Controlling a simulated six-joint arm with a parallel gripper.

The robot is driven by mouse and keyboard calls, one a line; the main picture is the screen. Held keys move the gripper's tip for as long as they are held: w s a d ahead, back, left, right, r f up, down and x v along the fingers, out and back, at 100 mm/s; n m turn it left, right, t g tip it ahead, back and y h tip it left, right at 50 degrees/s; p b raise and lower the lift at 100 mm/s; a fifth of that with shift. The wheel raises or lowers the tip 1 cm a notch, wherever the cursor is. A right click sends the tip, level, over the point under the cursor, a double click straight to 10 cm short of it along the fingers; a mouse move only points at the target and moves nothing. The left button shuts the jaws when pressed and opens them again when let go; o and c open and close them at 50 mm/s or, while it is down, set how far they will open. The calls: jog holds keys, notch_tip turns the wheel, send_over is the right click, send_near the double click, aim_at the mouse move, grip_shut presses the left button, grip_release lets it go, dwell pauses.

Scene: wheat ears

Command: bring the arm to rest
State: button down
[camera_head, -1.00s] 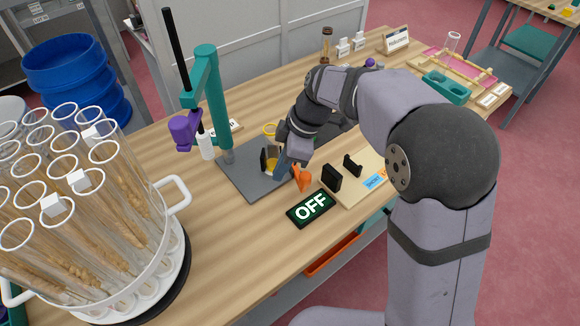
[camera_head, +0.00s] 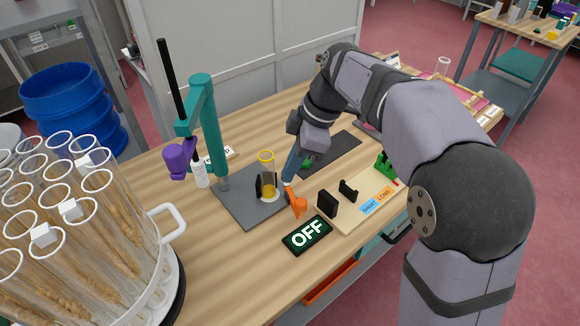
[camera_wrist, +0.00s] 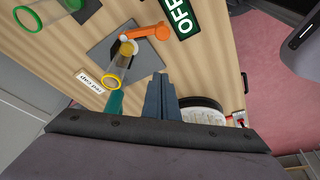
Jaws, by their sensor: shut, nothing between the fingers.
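My gripper (camera_head: 289,176) is shut and empty. Its blue fingers point down beside a clear tube with a yellow rim (camera_head: 268,177), on the tube's right. The tube stands upright on a dark grey plate (camera_head: 236,202) below the teal stand. In the wrist view my shut fingers (camera_wrist: 161,85) show at the middle, and the yellow-rimmed tube (camera_wrist: 118,68) is to their left, apart from them. My arm reaches in from the right of the head view, bent at the elbow.
The teal stand (camera_head: 211,125) with a purple part (camera_head: 180,158) rises left of my gripper. A rack of wheat-filled tubes (camera_head: 170,220) fills the left. Bare wood shows between them.

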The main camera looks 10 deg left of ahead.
jog(key=s+d+f+m+h+p, duration=0.2)
jog(key=s+d+m+p, duration=0.3)
jog(key=s+d+m, duration=0.3)
jog(key=s+d+f+m+h+p, duration=0.1)
jog(key=s+d+f+m+p, duration=0.3)
jog(key=s+d+m, duration=0.5)
jog(key=d+m, duration=0.2)
jog(key=d, duration=0.1)
jog(key=shift+h+p, duration=0.35)
jog(key=shift+h, duration=0.05)
